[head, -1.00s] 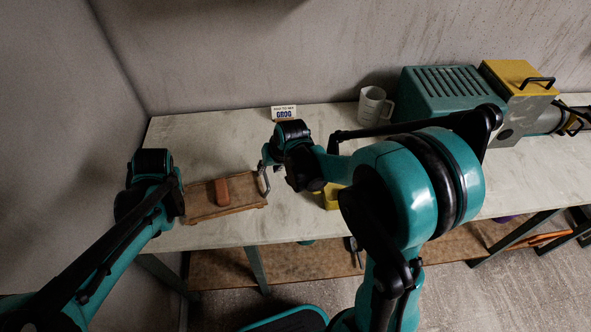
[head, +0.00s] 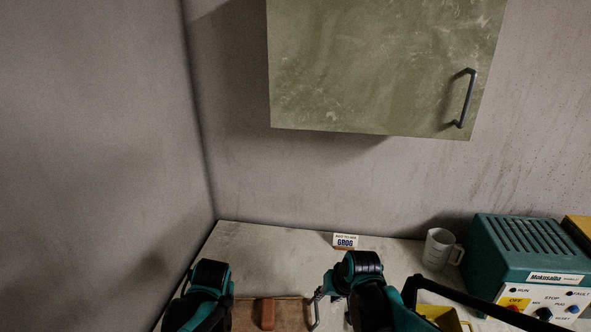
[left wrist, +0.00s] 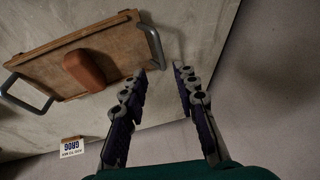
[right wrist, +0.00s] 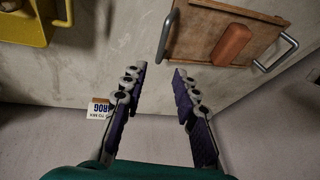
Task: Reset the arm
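My left gripper (left wrist: 159,72) is open and empty, its two fingers apart above the table beside the wooden tray. My right gripper (right wrist: 159,69) is also open and empty, near the tray's other handle. In the head view both wrists show low in the picture, and their fingers cannot be made out. The wooden tray (left wrist: 45,72) has a metal handle at each end and lies on the table. A reddish-brown clay block (left wrist: 84,71) lies on it; it also shows in the right wrist view (right wrist: 231,45).
A small GROG card (head: 345,241) stands at the table's back, left of a white jug (head: 438,249). A teal control box (head: 525,250) is at the right. A yellow container (right wrist: 27,25) is near my right gripper. A green wall cabinet (head: 380,65) hangs above.

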